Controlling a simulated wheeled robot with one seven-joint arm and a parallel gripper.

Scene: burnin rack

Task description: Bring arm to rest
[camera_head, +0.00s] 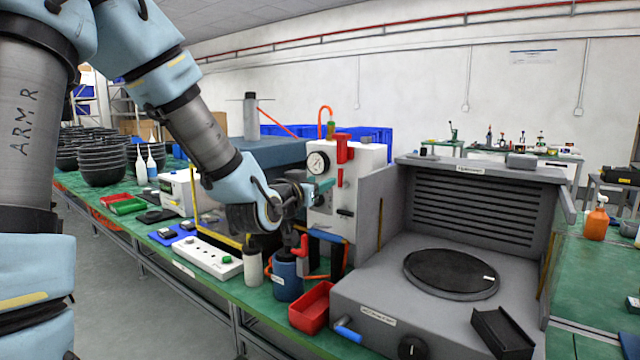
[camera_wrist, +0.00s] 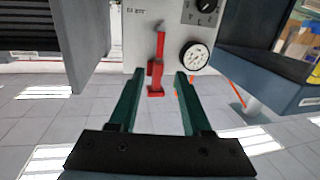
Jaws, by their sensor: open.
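My gripper (camera_head: 322,186) is at the end of my blue and grey arm, in front of the white gauge box (camera_head: 360,190) in the head view. Its two teal fingers are apart, and the wrist view shows the open gap (camera_wrist: 159,80) between them. A red lever (camera_wrist: 156,72) on the gauge box appears between the fingers in the wrist view, beyond their tips. Nothing is held. Whether a finger touches the box cannot be told.
A grey hotplate-like unit (camera_head: 470,235) stands right of the gauge box. A red bin (camera_head: 312,308), a blue jar (camera_head: 287,278) and a power strip (camera_head: 205,256) lie on the green bench below the arm. Black bowls (camera_head: 102,165) are stacked at left.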

